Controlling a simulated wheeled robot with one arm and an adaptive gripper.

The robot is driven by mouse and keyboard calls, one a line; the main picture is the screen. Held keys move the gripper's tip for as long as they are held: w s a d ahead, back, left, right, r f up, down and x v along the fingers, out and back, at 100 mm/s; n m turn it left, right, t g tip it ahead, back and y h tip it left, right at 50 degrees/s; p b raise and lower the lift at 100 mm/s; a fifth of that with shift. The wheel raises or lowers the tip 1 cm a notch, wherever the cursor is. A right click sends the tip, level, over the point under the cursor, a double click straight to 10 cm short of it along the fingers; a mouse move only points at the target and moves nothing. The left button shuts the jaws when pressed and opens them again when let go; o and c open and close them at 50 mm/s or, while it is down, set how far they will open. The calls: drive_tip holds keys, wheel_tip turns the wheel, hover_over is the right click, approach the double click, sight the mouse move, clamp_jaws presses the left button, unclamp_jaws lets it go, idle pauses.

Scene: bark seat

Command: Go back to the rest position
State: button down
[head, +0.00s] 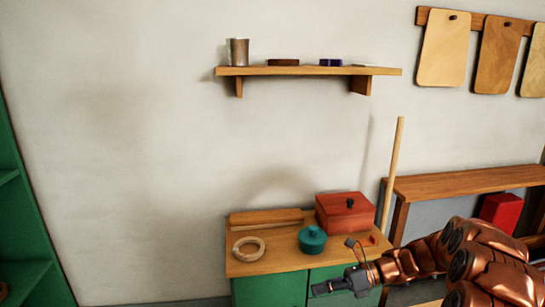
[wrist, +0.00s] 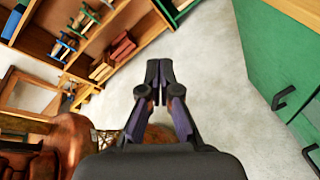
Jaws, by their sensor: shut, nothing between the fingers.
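My gripper (head: 318,290) is at the end of my copper-coloured arm, low in the head view, in front of the green cabinet (head: 270,290). In the wrist view my gripper (wrist: 159,68) has its dark fingers together at the tips, with nothing between them. The floor (wrist: 205,60) lies beyond the fingertips. The fingers touch nothing that I can see.
The cabinet's wooden top holds a wooden ring (head: 248,249), a teal lidded pot (head: 312,240) and a red box (head: 344,213). A wooden pole (head: 392,175) leans beside it. A wall shelf (head: 310,71) hangs above. The wrist view shows wooden shelving (wrist: 88,42) at left.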

drive_tip(key=s+a+r+n+g+h+p, duration=0.25)
drive_tip(key=s+r+n+p, duration=0.3)
drive_tip(key=s+r, duration=0.4)
drive_tip(key=s+a+r+n+g+h+p, duration=0.1)
drive_tip(key=s+a+r+n+h+p, duration=0.1)
drive_tip(key=s+r+n+h+p, duration=0.45)
drive_tip(key=s+d+r+n+h+p, duration=0.2)
drive_tip(key=s+d+r+n+p, duration=0.1)
drive_tip(key=s, duration=0.4)
drive_tip(key=s+d+r+n+t+h+p, duration=0.1)
drive_tip(key=s+d+r+n+p, duration=0.2)
drive_tip(key=s+r, duration=0.4)
drive_tip(key=s+d+r+n+t+h+p, duration=0.1)
drive_tip(key=s+d+r+n+h+p, duration=0.1)
drive_tip(key=s+d+r+n+p, duration=0.2)
drive_tip(key=s+n+p, duration=0.1)
drive_tip(key=s+n, duration=0.1)
drive_tip(key=s, duration=0.1)
drive_tip(key=shift+r+h, duration=0.3)
drive_tip(key=shift+r, duration=0.1)
drive_tip(key=shift+d+t, duration=0.15)
drive_tip(key=shift+t, duration=0.1)
